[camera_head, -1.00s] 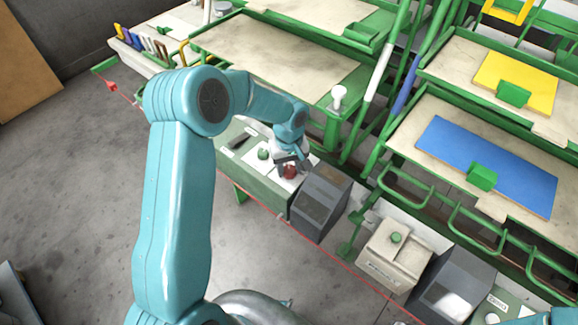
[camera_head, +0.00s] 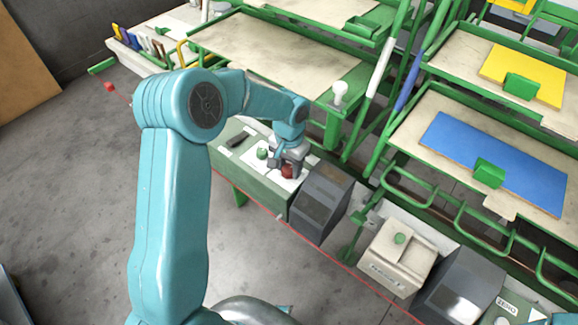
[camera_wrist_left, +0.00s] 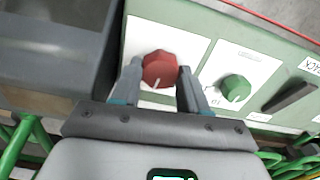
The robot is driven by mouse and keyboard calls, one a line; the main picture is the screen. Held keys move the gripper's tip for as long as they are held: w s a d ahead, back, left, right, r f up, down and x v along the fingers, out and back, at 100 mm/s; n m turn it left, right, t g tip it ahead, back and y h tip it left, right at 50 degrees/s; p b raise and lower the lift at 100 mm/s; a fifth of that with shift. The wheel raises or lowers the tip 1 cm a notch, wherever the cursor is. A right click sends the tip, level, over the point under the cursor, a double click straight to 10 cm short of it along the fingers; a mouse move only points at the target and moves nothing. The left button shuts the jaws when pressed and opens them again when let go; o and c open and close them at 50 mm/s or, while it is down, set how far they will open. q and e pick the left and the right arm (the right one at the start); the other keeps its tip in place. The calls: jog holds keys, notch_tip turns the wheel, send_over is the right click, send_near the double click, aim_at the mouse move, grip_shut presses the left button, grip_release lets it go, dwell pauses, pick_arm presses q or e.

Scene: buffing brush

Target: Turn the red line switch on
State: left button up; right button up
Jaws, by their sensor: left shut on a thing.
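The red line switch (camera_head: 287,171) is a round red knob on the front control panel, beside a dark grey box. In the left wrist view the red knob (camera_wrist_left: 158,68) sits on a white plate, with a pale pointer line at its lower edge. My left gripper (camera_head: 285,164) is at the knob. In the wrist view its two fingers (camera_wrist_left: 160,72) stand on either side of the knob and are shut on it. The plate's markings are partly hidden by the fingers.
A green knob (camera_wrist_left: 235,88) and a black lever handle (camera_wrist_left: 289,97) are on the same panel, to the right in the wrist view. The dark grey box (camera_head: 319,203) stands close beside. A beige box with a green button (camera_head: 399,239) is farther right. Floor at left is clear.

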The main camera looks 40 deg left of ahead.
aim_at(289, 169)
pick_arm(q)
jog(key=m, duration=0.3)
jog(key=shift+w+r+m, duration=0.1)
jog(key=shift+r+m, duration=0.05)
jog(key=shift+m, duration=1.95)
jog(key=o, duration=1.1)
jog(key=shift+c, duration=0.2)
notch_tip(289, 169, up, 16)
jog(key=shift+r, duration=0.2)
jog(key=shift+s+f, duration=0.1)
jog(key=shift+s, duration=0.1)
